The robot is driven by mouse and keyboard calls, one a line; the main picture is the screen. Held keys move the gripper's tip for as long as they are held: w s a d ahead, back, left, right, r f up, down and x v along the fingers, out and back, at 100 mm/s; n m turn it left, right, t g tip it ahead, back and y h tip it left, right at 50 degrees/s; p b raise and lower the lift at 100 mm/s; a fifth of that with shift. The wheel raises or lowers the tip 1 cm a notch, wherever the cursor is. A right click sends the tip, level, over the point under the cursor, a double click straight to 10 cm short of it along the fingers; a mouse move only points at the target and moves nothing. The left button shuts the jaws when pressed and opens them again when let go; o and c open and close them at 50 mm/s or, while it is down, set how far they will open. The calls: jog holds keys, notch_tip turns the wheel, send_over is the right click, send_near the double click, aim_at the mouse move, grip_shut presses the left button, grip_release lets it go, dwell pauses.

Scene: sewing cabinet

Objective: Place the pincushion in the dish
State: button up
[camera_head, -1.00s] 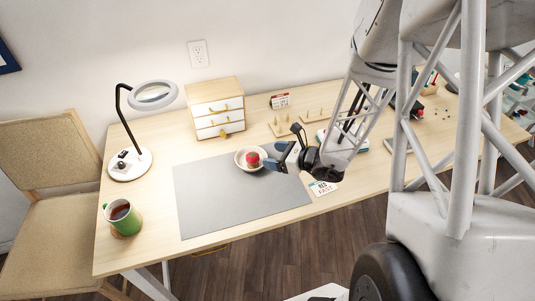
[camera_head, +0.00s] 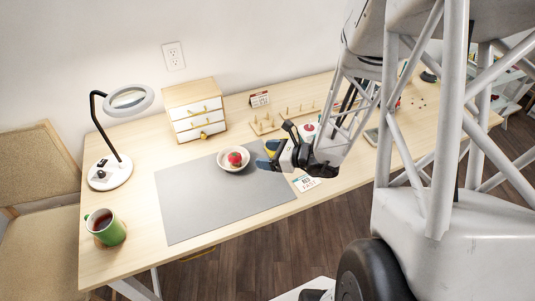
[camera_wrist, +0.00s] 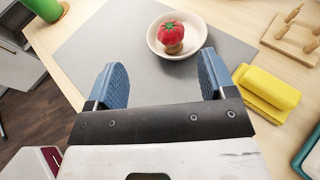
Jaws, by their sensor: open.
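The red tomato-shaped pincushion (camera_head: 235,158) sits inside the pale round dish (camera_head: 222,165) on the grey mat.
A yellow block-like object (camera_wrist: 268,92) lies right of my gripper. A wooden peg rack (camera_wrist: 290,38) stands behind it. A small drawer cabinet (camera_head: 195,110), a magnifier lamp (camera_head: 109,172) and a green mug (camera_head: 106,228) stand on the table. The grey mat (camera_head: 205,207) is clear in front.

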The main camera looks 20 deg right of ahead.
jog(key=s+a+r+n+g, duration=0.95)
jog(key=r+n, duration=0.25)
jog(key=n, duration=0.2)
jog(key=s+d+r+n+t+h, duration=0.1)
jog(key=s+d+r+n+h, duration=0.1)
jog(key=s+r+n+h, duration=0.8)
notch_tip(320, 180, up, 3)
jog(key=n, duration=0.3)
jog(key=shift+s+d+t+h, duration=0.2)
jog(key=shift+d+t+h, duration=0.1)
jog(key=shift+d+t, duration=0.05)
